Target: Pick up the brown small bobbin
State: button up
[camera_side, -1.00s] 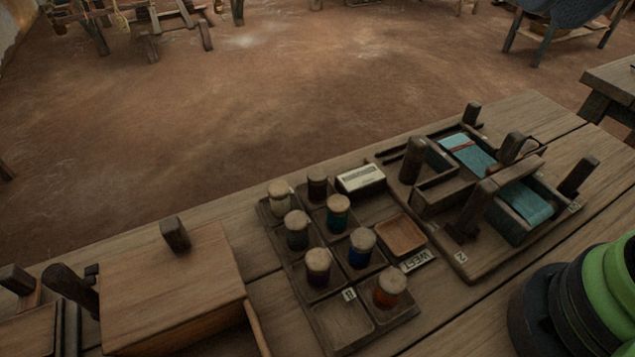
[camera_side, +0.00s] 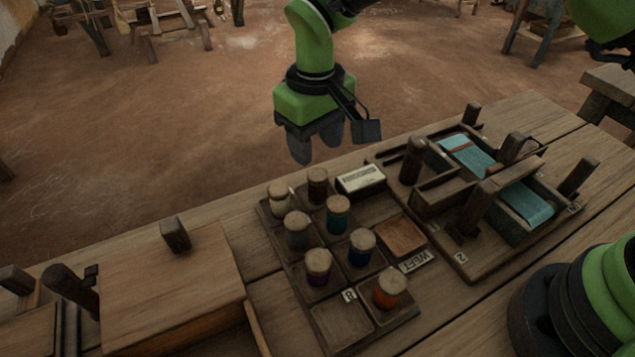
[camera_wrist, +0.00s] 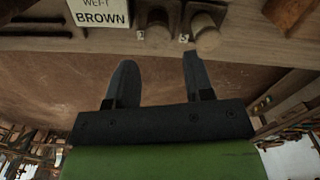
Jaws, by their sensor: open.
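The brown small bobbin (camera_side: 317,188) stands upright in the back row of the divided wooden tray (camera_side: 290,279), its round top pale. It appears to be the dark bobbin (camera_wrist: 157,27) at the top of the wrist view, partly cut off. My gripper (camera_side: 318,153) is open and empty, pointing down above and behind that back row, apart from the bobbins. In the wrist view its two fingers (camera_wrist: 158,62) are spread, with the dark bobbin beyond the gap.
A cream bobbin (camera_side: 280,203) stands left of it, a teal one (camera_side: 338,218) in front. A labelled box (camera_side: 360,179), reading "WEFT BROWN" in the wrist view (camera_wrist: 98,14), sits to its right. Several other bobbins fill the tray; the loom frame (camera_side: 484,203) stands right, a wooden box (camera_side: 170,285) left.

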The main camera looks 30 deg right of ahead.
aim_at(316, 173)
jog(key=f, duration=0.8)
jog(key=shift+w+d+f, duration=0.1)
jog(key=shift+w+f, duration=0.1)
jog(key=shift+f, duration=0.1)
jog(key=c, duration=0.7)
